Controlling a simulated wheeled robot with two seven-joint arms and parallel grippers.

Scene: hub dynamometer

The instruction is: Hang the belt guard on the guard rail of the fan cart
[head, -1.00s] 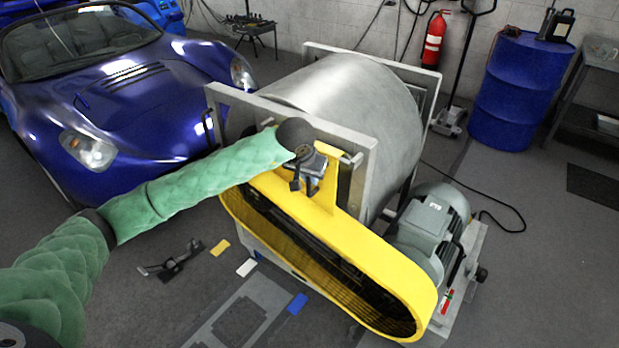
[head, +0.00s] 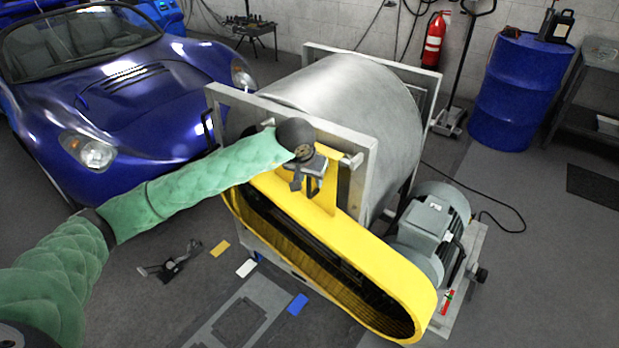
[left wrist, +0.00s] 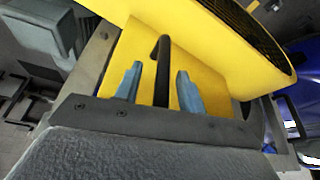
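The yellow belt guard (head: 385,262), a long rounded shell with a dark slotted face, is at the near side of the grey fan cart (head: 362,180). Its upright plate reaches the guard rail, whose end (head: 352,160) shows at the right; the rail's middle is hidden behind my gripper, so I cannot tell whether the plate is hooked. My left gripper (head: 308,186) is at this plate. In the left wrist view, its blue fingertips (left wrist: 158,86) stand on either side of the guard's dark handle (left wrist: 162,62), with visible gaps. My right gripper is out of view.
A grey motor (head: 432,225) sits right of the guard on the cart's base. A blue car (head: 120,85) stands at the left. A blue drum (head: 520,90) and a fire extinguisher (head: 434,40) are at the back. Coloured floor patches lie in front, with open floor at right.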

